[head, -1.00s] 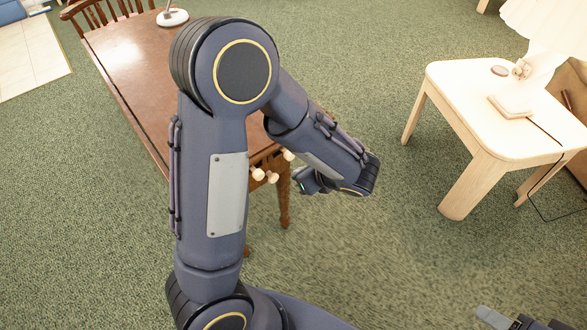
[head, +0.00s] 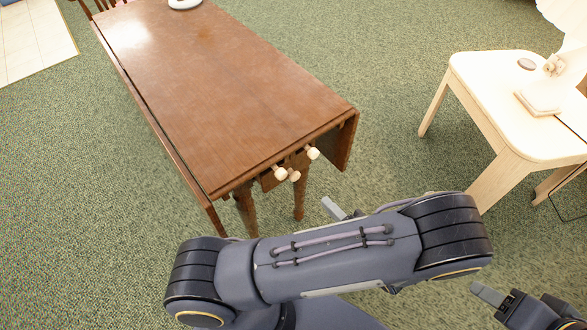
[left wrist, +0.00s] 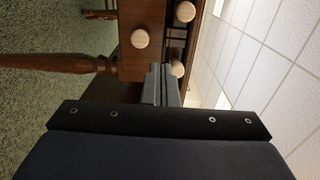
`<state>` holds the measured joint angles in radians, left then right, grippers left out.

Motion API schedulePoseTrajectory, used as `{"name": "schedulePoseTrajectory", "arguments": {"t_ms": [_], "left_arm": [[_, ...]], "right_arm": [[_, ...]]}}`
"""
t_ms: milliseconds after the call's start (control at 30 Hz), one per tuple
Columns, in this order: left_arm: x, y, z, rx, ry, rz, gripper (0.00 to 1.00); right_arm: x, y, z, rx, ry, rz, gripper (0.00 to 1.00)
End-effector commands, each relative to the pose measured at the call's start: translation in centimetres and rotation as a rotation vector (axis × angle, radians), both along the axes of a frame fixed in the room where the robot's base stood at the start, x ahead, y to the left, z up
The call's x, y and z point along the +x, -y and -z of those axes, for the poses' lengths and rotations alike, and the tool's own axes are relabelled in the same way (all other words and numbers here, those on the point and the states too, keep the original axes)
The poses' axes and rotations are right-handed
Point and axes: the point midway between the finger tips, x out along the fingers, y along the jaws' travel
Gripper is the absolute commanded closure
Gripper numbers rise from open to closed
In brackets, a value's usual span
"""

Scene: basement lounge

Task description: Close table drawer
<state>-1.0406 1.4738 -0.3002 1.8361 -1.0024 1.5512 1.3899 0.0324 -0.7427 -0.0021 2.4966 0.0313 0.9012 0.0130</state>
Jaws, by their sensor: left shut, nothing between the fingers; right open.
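The brown wooden table (head: 215,85) has a drawer front (head: 270,182) at its near end, with pale round knobs (head: 280,173). How far the drawer stands out is unclear. In the left wrist view, the table end shows sideways with a knob (left wrist: 140,38) left of the fingers and another (left wrist: 178,68) close to their right side. My left gripper (head: 333,208) is shut and empty, in front of the table end, its fingertips (left wrist: 160,70) pointing at it. Contact cannot be told. My right gripper (head: 488,296) is open and empty at the lower right, away from the table.
A pale side table (head: 510,90) with a lamp and a book (head: 540,100) stands at the right. A chair (head: 95,5) is at the table's far end. My left arm crosses the lower part of the head view. Green carpet is clear between the tables.

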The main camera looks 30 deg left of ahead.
Motion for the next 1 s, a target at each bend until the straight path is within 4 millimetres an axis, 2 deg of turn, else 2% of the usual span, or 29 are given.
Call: {"name": "schedulePoseTrajectory", "arguments": {"t_ms": [167,500,700,1000], "left_arm": [[0.5,-1.4,0.0,0.0,0.018,-0.001,1.0],[3.2,-8.0,0.0,0.0,0.015,-0.004,1.0],[4.5,-11.1,0.0,-0.002,0.014,-0.002,1.0],[5.2,-12.9,0.1,-0.003,0.014,0.0,1.0]], "right_arm": [[0.0,0.0,-0.1,0.0,0.0,0.0,0.48],[0.0,0.0,-0.5,0.0,0.0,0.0,0.48],[0.0,0.0,-0.7,0.0,0.0,0.0,0.48],[0.0,0.0,-0.8,0.0,0.0,0.0,0.48]]}}
